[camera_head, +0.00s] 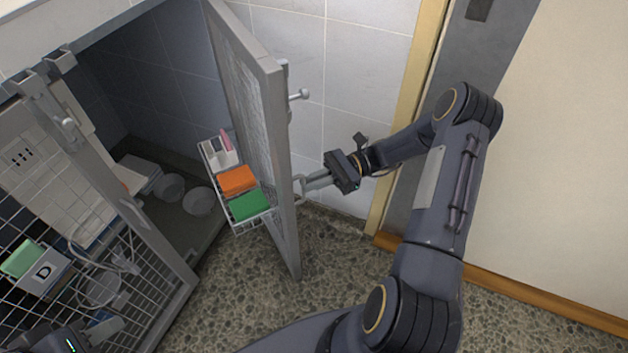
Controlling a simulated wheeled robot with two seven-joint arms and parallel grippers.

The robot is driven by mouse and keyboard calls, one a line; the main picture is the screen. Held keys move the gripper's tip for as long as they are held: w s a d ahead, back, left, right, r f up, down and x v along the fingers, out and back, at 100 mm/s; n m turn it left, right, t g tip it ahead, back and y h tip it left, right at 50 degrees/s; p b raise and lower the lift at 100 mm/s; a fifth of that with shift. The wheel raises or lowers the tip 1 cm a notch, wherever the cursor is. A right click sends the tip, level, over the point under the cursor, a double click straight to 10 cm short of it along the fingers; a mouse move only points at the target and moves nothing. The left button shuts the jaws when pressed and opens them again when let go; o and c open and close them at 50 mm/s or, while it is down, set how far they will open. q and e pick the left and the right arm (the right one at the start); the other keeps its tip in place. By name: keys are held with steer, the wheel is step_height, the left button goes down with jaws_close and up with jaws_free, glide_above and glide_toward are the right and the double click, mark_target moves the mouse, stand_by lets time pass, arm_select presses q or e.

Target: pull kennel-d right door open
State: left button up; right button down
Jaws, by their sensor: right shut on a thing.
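The right door (250,95) of kennel-d stands swung well out from the kennel, seen nearly edge-on. A wire basket (240,228) hangs on its inner side. My right gripper (303,186) is at the door's outer side, shut on the door's handle at about mid-height; the handle itself is mostly hidden by the fingers.
The basket holds an orange towel (237,180), a green towel (249,204) and a pink and white item (224,150). Bowls (198,201) stand inside the kennel. A tiled wall (365,60) lies behind the door. Pebbled floor (240,300) is clear below it.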

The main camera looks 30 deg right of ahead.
steer(key=shift+w+r, duration=0.1)
steer(key=shift+w, duration=0.35)
steer(key=c, duration=1.5)
jaws_free()
steer(key=shift+w, duration=0.1)
steer(key=s+a+r+p, duration=0.3)
steer(key=s+r, duration=0.3)
steer(key=s+a+r+p, duration=0.3)
steer(key=s+r, duration=0.3)
steer(key=r, duration=0.1)
steer(key=shift+s+a+p, duration=0.2)
steer(key=shift+a+p, duration=0.15)
steer(key=shift+a, duration=0.05)
